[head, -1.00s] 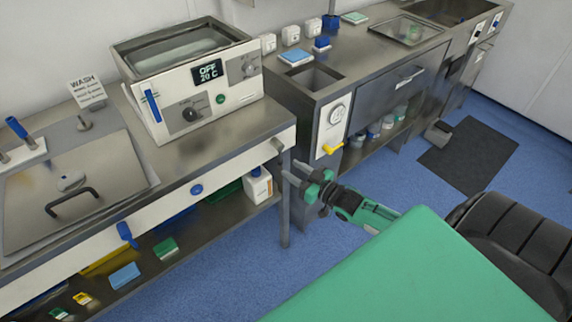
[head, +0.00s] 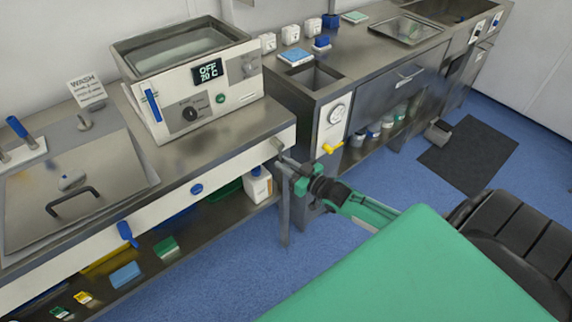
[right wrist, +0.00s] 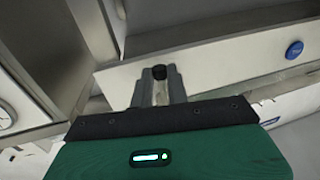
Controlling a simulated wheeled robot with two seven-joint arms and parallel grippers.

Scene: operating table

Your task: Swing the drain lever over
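A short grey lever with a dark end (head: 278,145) sticks out from the white front panel of the left bench, near its right corner. The right wrist view shows its black end (right wrist: 160,72) just beyond my fingertips, in line with the gap between them. My right gripper (head: 284,164) is at the bench corner, close to this lever. It also shows in the right wrist view (right wrist: 160,88), with its two grey fingers apart and a pale strip between them. Whether the fingers touch the lever cannot be told. No label names the drain lever. My left gripper is out of view.
The water bath (head: 195,80) stands on the left bench (head: 225,143). A blue button (head: 196,189) and a blue lever (head: 126,233) are on the bench front. A yellow lever (head: 333,148) is on the neighbouring cabinet.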

